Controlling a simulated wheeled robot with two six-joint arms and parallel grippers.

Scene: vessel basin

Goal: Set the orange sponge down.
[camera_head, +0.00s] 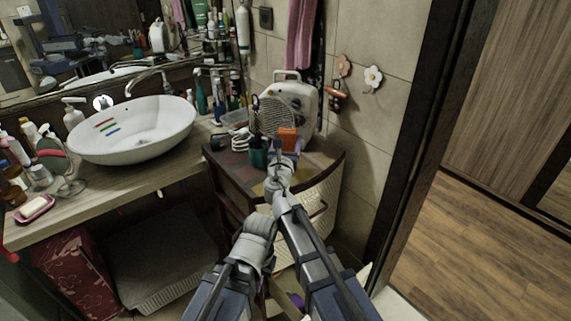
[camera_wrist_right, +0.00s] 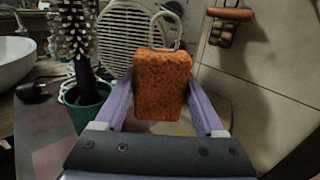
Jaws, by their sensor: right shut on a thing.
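The orange sponge (camera_head: 287,138) is upright between the fingers of my right gripper (camera_head: 284,154), above the small dark cabinet (camera_head: 222,158). In the right wrist view the sponge (camera_wrist_right: 162,88) fills the gap between the two purple fingers, which press its sides. A pale loop shows at its top edge. I cannot tell how high its lower edge is above the cabinet top. My left gripper (camera_head: 262,222) is low in front of the cabinet, beside my right arm. Its fingers are not clear.
A green cup (camera_head: 258,157) with a brush (camera_wrist_right: 72,35) stands close left of the sponge. A white fan heater (camera_head: 294,97) is behind it. A white coiled cord (camera_head: 241,139) lies further left. The white basin (camera_head: 132,130) sits on the wooden counter. The cabinet's front left top is bare.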

